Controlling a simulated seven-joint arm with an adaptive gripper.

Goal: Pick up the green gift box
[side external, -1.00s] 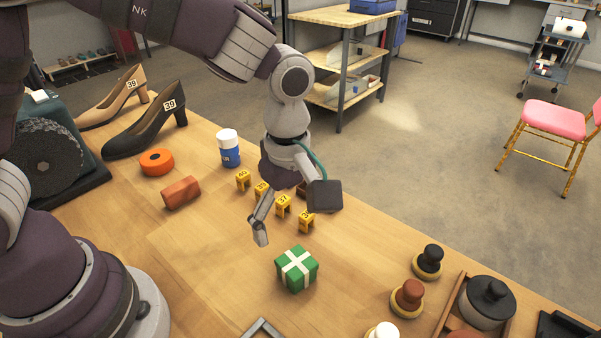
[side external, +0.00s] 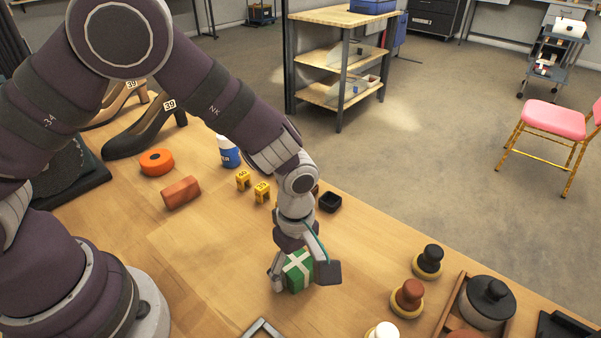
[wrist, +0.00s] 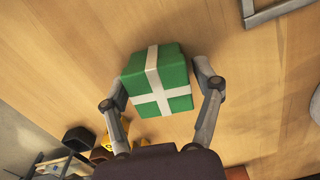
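The green gift box (side external: 299,272) with a white ribbon cross sits on the wooden table, below my arm in the side external view. It also fills the middle of the wrist view (wrist: 158,80). My gripper (side external: 301,277) is lowered around it, with one finger on each side. In the wrist view my gripper (wrist: 159,80) is open, and its fingers are close to the box with narrow gaps showing.
A small black tray (side external: 330,202) and yellow number markers (side external: 262,191) lie behind my gripper. Brushes with round handles (side external: 408,296) stand to the right. A grey metal frame (side external: 264,331) lies in front. Left are a brick-red block (side external: 181,192) and orange tape roll (side external: 156,162).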

